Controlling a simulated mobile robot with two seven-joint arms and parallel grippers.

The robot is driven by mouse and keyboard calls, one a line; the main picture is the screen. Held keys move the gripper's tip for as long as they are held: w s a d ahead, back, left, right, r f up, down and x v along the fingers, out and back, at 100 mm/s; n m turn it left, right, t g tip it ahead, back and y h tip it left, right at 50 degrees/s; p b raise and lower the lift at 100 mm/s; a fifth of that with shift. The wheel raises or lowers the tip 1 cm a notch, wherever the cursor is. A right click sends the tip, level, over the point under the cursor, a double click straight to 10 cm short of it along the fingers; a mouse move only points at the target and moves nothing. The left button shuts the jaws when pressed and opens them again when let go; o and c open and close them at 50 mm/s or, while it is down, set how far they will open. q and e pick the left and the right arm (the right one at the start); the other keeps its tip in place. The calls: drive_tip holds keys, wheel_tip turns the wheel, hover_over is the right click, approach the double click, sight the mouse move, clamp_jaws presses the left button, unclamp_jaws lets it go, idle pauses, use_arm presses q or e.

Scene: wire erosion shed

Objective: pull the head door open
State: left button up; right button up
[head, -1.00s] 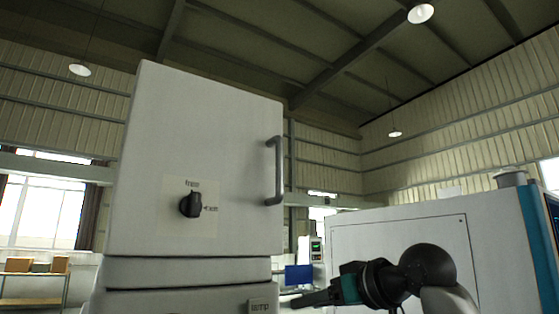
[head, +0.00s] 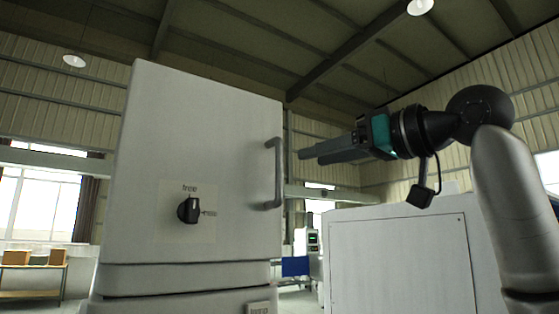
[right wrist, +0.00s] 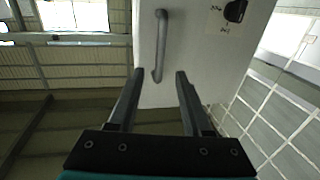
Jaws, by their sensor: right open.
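The head door (head: 200,130) is the pale front of a tall box in the head view and looks shut. Its grey vertical bar handle (head: 277,172) is on the right edge. A black knob (head: 188,209) on the door has its mark up at the word "free". My right gripper (head: 303,156) is open and empty, to the right of the handle's upper part, with a visible gap. In the right wrist view the handle (right wrist: 160,45) lies ahead, its near end between the open fingertips (right wrist: 160,73) in the picture. My left gripper is out of view.
A pale cabinet (head: 400,258) stands at lower right, below my right arm. A machine with a small screen (head: 313,238) is farther back. A bench with boxes (head: 33,268) is at far left. The air around the handle looks clear.

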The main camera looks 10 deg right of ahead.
sight(282, 165)
drive_tip(key=p+x, duration=0.3)
drive_tip(key=x, duration=0.7)
clamp_jaws()
idle(1.2)
